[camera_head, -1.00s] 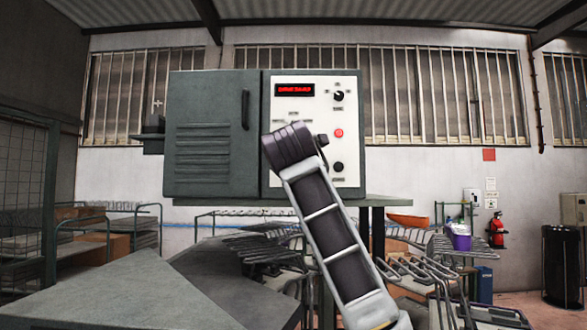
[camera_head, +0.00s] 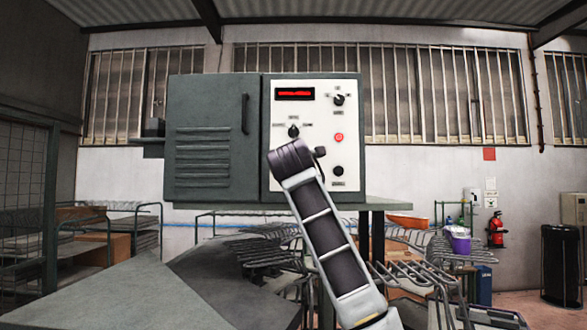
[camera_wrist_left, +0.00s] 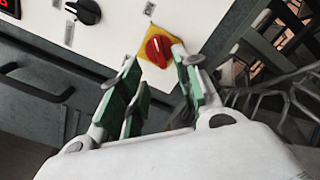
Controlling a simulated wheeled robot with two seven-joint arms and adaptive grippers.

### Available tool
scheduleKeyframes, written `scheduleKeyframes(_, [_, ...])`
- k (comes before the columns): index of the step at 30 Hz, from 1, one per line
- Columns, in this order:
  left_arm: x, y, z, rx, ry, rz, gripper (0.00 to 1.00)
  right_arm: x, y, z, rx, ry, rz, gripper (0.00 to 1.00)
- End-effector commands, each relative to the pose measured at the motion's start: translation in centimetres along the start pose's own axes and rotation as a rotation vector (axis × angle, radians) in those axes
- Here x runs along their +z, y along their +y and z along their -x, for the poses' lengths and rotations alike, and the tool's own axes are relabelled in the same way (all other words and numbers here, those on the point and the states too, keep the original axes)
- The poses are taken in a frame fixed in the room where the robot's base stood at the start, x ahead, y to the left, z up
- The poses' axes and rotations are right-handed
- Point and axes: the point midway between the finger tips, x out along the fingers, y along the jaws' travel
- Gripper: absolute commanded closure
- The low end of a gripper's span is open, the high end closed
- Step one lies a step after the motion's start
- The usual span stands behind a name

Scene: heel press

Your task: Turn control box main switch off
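The control box (camera_head: 212,140) has a grey door and a white front panel (camera_head: 317,115). The main switch (camera_wrist_left: 157,49) is a red rotary knob on a yellow plate, low on the panel in the left wrist view. In the head view my own arm covers it. My left gripper (camera_wrist_left: 160,92) is open and empty, its green-padded fingers apart, with the switch just ahead between the tips. I cannot tell whether either finger touches it. In the head view that gripper is hidden behind my arm. My right gripper is in neither view.
The panel also carries a red-lit display (camera_head: 295,94), a red button (camera_head: 339,137) and black knobs, one left of centre (camera_head: 293,131). A black door handle (camera_head: 245,114) is left of the panel. Metal racks (camera_head: 405,275) stand below and right of the box.

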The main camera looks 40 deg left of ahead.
Motion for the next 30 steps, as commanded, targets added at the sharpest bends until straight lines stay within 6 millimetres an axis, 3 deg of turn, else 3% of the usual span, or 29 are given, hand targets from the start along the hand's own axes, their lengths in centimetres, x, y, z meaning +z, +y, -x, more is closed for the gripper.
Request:
scheduleKeyframes(18, [0.1, 0.2, -6.7, 0.000, 0.002, -0.001, 0.67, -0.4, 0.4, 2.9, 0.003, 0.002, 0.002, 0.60])
scheduleKeyframes(30, [0.0, 0.1, -8.0, 0.001, 0.001, 0.000, 0.67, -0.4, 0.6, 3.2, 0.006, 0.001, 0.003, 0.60])
